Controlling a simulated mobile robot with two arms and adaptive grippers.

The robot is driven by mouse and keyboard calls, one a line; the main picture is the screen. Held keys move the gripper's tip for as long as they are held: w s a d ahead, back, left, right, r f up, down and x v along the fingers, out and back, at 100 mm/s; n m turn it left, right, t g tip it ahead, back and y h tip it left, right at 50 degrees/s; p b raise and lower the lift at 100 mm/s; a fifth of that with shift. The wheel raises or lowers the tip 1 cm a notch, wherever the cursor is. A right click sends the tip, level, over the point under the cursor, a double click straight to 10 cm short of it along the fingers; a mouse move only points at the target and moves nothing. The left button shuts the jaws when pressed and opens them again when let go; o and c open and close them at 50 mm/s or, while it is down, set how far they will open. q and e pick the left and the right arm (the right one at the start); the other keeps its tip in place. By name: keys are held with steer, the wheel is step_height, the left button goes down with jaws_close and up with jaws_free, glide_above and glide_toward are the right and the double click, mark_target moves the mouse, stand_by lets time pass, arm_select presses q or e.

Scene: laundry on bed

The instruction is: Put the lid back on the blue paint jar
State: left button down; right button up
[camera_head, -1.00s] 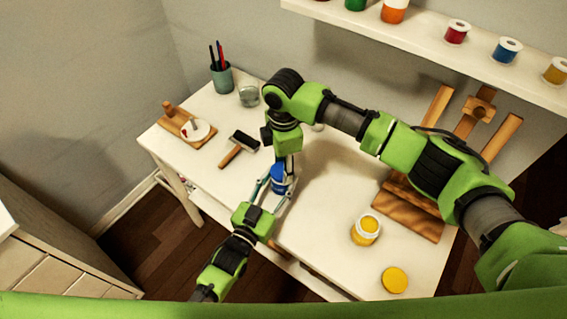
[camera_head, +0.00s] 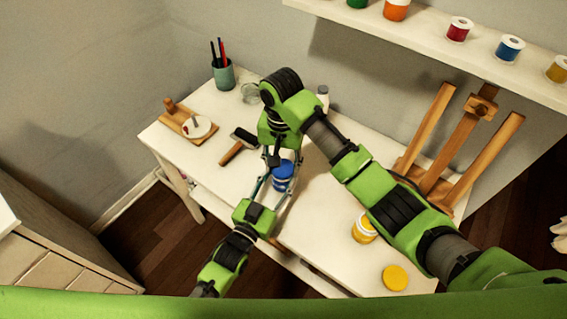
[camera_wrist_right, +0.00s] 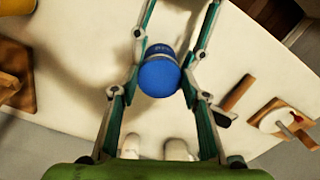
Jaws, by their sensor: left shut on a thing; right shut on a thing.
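The blue paint jar (camera_head: 281,185) is near the middle of the table's front edge, with my left gripper (camera_head: 278,184) closed around its sides. The blue lid (camera_head: 284,168) is at the top of the jar, between the fingers of my right gripper (camera_head: 281,163), which comes down from above. In the right wrist view the round blue lid (camera_wrist_right: 160,78) covers most of the jar, whose labelled side (camera_wrist_right: 160,49) shows behind it. I cannot tell whether the lid is fully seated or slightly above the rim.
A yellow paint jar (camera_head: 364,229) and a yellow lid (camera_head: 395,278) are at the right. A brush or roller (camera_head: 238,146), a palette board (camera_head: 190,126), a pen cup (camera_head: 223,76) and a glass (camera_head: 250,93) are at the left. An easel (camera_head: 462,140) stands behind.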

steer(key=m, duration=0.5)
steer(key=shift+a, duration=0.2)
steer(key=m, duration=0.5)
steer(key=shift+w, duration=0.15)
steer(key=shift+d, duration=0.1)
steer(key=o, duration=0.7)
steer(key=shift+c, duration=0.2)
